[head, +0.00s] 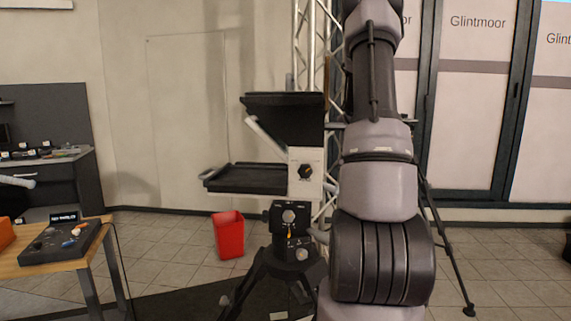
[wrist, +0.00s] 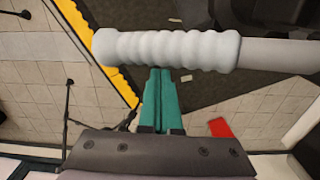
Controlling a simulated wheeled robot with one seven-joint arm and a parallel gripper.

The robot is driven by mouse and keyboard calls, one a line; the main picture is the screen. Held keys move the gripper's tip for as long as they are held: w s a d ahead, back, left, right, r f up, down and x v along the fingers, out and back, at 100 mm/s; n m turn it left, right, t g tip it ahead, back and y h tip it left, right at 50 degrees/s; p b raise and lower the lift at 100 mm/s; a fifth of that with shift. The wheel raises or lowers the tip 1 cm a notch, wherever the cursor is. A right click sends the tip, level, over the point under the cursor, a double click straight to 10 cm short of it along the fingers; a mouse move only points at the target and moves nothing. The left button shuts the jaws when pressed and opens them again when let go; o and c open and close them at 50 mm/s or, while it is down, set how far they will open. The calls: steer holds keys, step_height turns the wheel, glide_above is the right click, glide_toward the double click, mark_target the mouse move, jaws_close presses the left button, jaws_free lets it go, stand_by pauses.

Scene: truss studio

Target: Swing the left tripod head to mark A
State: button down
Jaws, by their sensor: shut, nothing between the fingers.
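The tripod (head: 283,268) stands centre in the head view on spread black legs. Its head (head: 305,172) has a pale plate with a dark knob and carries black panels. An orange pointer shows on the black section below; I cannot read any mark A. A pale bar (head: 265,138) slants from the head's upper left. In the wrist view a pale handle with a ribbed grip (wrist: 170,50) runs across the top. My gripper (wrist: 160,72) has teal fingers, shut together and empty, with tips at the grip's lower edge. I cannot tell whether they touch it. My arm hides the gripper in the head view.
A red bin (head: 228,235) stands on the tiles left of the tripod. A wooden table (head: 60,262) with a control box (head: 62,243) is at lower left. A truss (head: 318,60) rises behind the tripod. Another stand's leg (head: 450,250) shows right of my arm.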

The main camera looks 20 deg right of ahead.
step_height(320, 180, up, 9)
stand_by(0.8)
steer(key=shift+f, duration=0.1)
stand_by(0.4)
